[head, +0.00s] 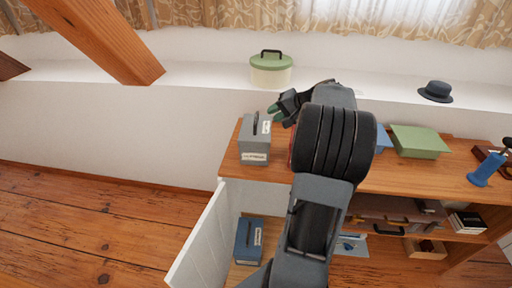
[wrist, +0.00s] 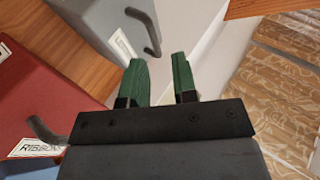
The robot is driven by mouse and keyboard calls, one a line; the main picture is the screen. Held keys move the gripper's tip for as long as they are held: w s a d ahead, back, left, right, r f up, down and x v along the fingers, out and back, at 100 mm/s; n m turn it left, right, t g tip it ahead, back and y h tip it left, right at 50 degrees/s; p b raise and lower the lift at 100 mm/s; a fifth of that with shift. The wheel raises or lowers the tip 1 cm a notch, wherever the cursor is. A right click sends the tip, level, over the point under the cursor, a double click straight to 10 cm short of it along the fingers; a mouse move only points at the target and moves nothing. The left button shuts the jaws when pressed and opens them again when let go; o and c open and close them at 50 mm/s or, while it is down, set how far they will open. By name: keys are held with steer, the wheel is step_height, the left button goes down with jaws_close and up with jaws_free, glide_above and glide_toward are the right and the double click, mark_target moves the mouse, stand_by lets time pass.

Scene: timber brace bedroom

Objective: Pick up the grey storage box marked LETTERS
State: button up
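A grey storage box (head: 252,146) with a dark handle on its lid stands upright on the wooden top of the shelf unit. Its white labels are too small to read surely. In the wrist view the grey box (wrist: 92,22) is at the upper left, its bent dark handle close beyond my fingertips and its label cut off. My gripper (head: 274,110) is just right of and behind the box's handle, apart from it. In the wrist view my gripper (wrist: 161,75) has two green-padded fingers spread with nothing between them.
A red box (wrist: 40,105) labelled RIBBON, with a handle, is close at the left of my gripper. A blue box (head: 246,243) sits on the lower shelf. A green-lidded round tin (head: 271,72) and a hat (head: 436,91) stand on the ledge. A timber brace (head: 100,38) slants overhead.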

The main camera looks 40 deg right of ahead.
mark_target(257, 118)
steer(key=shift+m+t, duration=0.4)
steer(key=shift+t, duration=0.1)
steer(key=w+f, duration=0.2)
steer(key=w+d+f, duration=0.1)
steer(key=w+f, duration=0.1)
steer(key=w, duration=0.1)
steer(key=shift+w+d, duration=0.15)
steer(key=shift+d, duration=0.05)
steer(key=shift+x, duration=3.35)
steer(key=shift+d+f, duration=0.1)
jaws_close()
